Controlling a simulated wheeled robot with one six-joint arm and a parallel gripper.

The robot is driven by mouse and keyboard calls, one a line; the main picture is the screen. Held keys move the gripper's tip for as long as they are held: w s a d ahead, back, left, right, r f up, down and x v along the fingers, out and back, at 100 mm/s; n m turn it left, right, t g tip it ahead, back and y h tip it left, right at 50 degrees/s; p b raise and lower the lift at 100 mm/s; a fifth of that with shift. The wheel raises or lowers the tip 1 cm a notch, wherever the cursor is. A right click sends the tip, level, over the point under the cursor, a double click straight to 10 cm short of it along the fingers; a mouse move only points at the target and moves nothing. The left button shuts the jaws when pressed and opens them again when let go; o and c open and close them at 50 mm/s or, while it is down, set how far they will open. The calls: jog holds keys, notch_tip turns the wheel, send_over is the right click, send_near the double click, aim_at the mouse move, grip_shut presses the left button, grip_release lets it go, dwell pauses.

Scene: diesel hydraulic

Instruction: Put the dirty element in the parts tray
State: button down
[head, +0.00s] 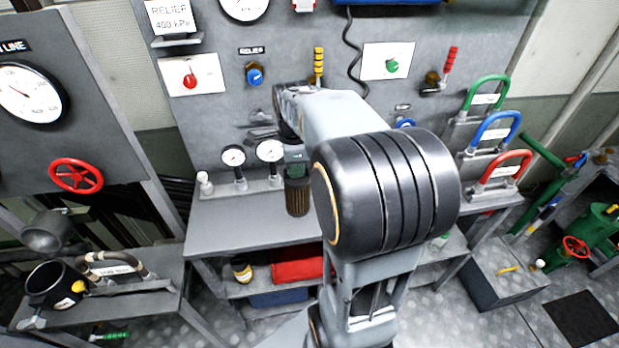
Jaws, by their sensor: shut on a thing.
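The dirty element (297,197) is a brown, ribbed cylinder with a green top. It is upright in front of the grey panel, above or on the middle bench; I cannot tell whether it touches the bench. My gripper (288,146) is at its top, below the end of my arm, and is shut on it. The arm hides much of the gripper and the exact contact. I cannot pick out the parts tray with certainty.
The middle bench (235,225) has clear room left of the element. Two gauges (270,151) stand close behind it. A lower shelf holds a red bundle (297,268) and a jar (241,270). A side bench at left carries a black cup (52,285) and a hose (110,268).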

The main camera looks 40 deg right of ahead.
jog(key=w+d+f+p, duration=0.2)
jog(key=w+d+f, duration=0.2)
jog(key=f, duration=0.6)
jog(key=shift+d+f, duration=0.15)
jog(key=shift+d, duration=1.25)
jog(key=shift+f, duration=0.1)
jog(key=c, duration=1.2)
grip_release()
